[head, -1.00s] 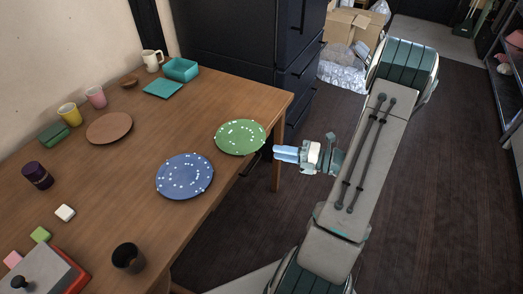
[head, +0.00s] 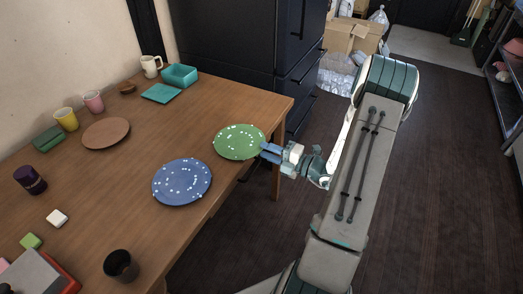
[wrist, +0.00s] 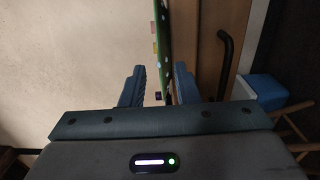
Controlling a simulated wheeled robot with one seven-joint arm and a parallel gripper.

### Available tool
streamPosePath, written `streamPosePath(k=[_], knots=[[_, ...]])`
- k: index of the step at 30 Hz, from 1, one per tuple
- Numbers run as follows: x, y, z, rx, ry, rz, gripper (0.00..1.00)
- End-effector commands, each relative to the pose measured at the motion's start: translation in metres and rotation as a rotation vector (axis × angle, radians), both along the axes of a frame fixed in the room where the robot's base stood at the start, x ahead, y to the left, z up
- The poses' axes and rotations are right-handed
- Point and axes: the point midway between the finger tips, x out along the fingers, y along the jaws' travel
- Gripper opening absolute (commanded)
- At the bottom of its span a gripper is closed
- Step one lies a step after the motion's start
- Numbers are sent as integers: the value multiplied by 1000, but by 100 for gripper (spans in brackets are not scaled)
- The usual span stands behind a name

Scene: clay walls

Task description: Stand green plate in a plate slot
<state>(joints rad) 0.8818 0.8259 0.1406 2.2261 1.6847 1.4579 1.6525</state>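The green plate (head: 239,142) with white specks lies flat near the right edge of the wooden table. My gripper (head: 266,150) is at the plate's right rim. In the wrist view the green plate (wrist: 163,40) shows edge-on as a thin strip ahead of the gap between the two blue fingers of my gripper (wrist: 160,88). The fingers are apart, and the strip lies nearer the right finger. I cannot tell whether either finger touches the rim. I cannot make out a plate slot in these views.
A blue speckled plate (head: 182,182) lies close beside the green one. The wooden table (head: 135,190) also bears a brown plate (head: 106,133), cups, a teal box (head: 180,76) and a dark cup (head: 121,265). Dark drawers (head: 297,75) stand behind. Floor is open at right.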

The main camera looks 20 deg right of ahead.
Motion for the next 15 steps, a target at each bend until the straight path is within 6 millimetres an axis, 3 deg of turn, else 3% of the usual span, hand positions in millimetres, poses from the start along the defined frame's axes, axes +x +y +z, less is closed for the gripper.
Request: streamPosePath(k=[15], knots=[[11, 9, 0, -1, 1, 1, 28]])
